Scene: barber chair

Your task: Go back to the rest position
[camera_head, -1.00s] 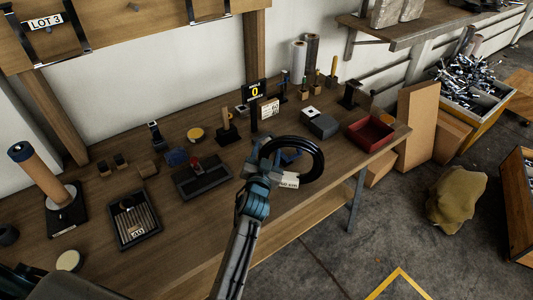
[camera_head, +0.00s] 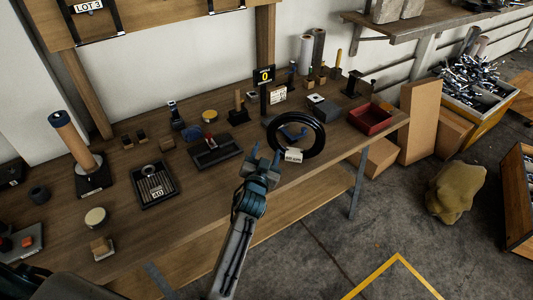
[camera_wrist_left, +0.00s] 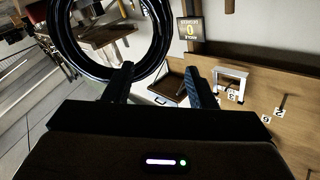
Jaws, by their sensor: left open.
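My left gripper (camera_head: 266,157) is open and empty in the head view, just in front of the workbench (camera_head: 225,190) and left of a large black ring (camera_head: 322,138). A gap shows between the fingers and the ring. In the left wrist view the open fingers (camera_wrist_left: 160,75) are apart, and the ring (camera_wrist_left: 168,28) rises beyond the left finger. My right gripper is not in view.
Cardboard boxes (camera_head: 418,120) and a sack (camera_head: 455,192) stand on the floor at right.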

